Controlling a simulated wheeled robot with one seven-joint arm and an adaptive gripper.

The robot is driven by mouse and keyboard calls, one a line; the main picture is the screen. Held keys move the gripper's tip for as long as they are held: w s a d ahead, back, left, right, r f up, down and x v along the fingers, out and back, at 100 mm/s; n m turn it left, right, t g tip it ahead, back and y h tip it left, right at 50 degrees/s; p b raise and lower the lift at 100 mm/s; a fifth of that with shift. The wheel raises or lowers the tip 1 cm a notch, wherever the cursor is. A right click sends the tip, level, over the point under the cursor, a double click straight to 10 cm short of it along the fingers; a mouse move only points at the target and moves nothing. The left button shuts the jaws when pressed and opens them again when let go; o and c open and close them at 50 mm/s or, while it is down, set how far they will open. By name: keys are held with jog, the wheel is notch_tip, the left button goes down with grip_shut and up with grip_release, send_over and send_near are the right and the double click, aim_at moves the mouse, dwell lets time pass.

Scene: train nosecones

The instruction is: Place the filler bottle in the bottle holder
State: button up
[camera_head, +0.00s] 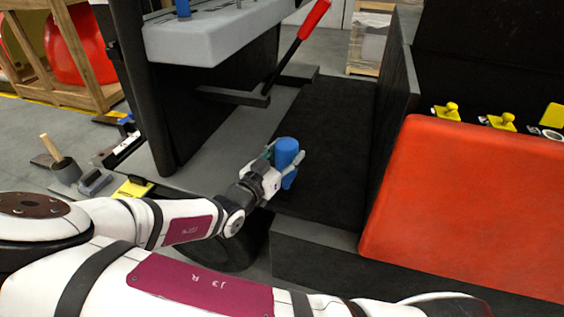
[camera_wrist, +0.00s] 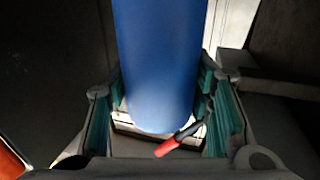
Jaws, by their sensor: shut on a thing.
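The filler bottle (camera_head: 286,152) is a blue cylinder held between the fingers of my gripper (camera_head: 276,165) in the head view. In the wrist view the bottle (camera_wrist: 158,65) fills the middle, with the teal finger pads of my gripper (camera_wrist: 162,120) on either side of it. The bottle is in the air over or in front of the dark flat surface; its exact height I cannot tell. A blue item (camera_head: 183,8) stands in the light grey shelf (camera_head: 215,38) at the top; I cannot tell whether this shelf is the bottle holder.
An orange-red nosecone panel (camera_head: 460,205) stands at the right, with yellow fittings (camera_head: 502,122) behind it. A red-handled lever (camera_head: 313,18) rises at the back. A dark upright post (camera_head: 142,90) stands left of my gripper. A mallet (camera_head: 53,150) and a yellow item (camera_head: 135,188) lie at the left.

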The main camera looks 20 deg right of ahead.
jog(key=shift+w, duration=0.45)
jog(key=shift+w+a+f+b, duration=0.1)
jog(key=shift+w+f+b, duration=0.1)
jog(key=shift+w, duration=0.25)
jog(key=shift+w+f+b, duration=0.1)
jog(key=shift+w+b, duration=0.1)
jog(key=shift+w, duration=0.2)
jog(key=shift+s+f+b, duration=0.1)
jog(key=shift+f+b, duration=0.45)
jog(key=shift+f, duration=0.75)
jog(key=shift+f, duration=0.2)
jog(key=o, duration=1.5)
jog(key=p+v, duration=0.3)
jog(key=v, duration=1.1)
